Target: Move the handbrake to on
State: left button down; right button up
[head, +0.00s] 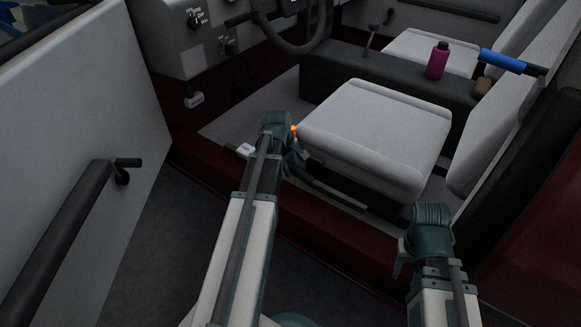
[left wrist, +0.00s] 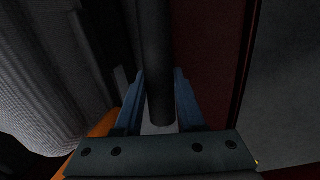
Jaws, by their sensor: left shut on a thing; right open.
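A dark round bar, which looks like the handbrake lever (head: 338,192), runs low along the door side of the grey front seat. My left gripper (head: 294,163) is at the near end of the seat side, by the bar's left end. In the left wrist view the dark bar (left wrist: 160,65) passes between the two blue fingers of my left gripper (left wrist: 160,105), which is shut on it. The bar's pivot is hidden. My right gripper (head: 400,258) is open and empty, low in front of the door sill, apart from the lever.
The grey seat (head: 375,130) stands right beside the lever. A small orange part (head: 294,130) shows by my left wrist. The dark red sill (head: 330,238) runs below. An open door (head: 75,120) is at left. A pink bottle (head: 437,60) stands on the centre console.

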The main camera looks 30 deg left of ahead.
dwell(0.8)
pick_arm(q)
jog(key=d+r+y+p, duration=0.1)
jog(key=r+p, duration=0.1)
jog(key=r, duration=0.1)
jog(key=d+r+y+p, duration=0.1)
jog(key=r+p, duration=0.2)
jog(key=d+r+y+p, duration=0.1)
jog(key=r+y+p, duration=0.1)
jog(key=r+p, duration=0.1)
jog(key=shift+s+d+r+m, duration=0.15)
jog(key=shift+s+r+m, duration=0.05)
jog(key=shift+r+m, duration=0.1)
jog(key=shift+d+r+y+p, duration=0.35)
jog(key=shift+r+y, duration=0.05)
jog(key=shift+r, duration=0.1)
jog(key=c, duration=0.5)
grip_release()
jog(key=p+v, duration=1.2)
jog(key=v, duration=0.1)
jog(key=shift+s+r, duration=0.25)
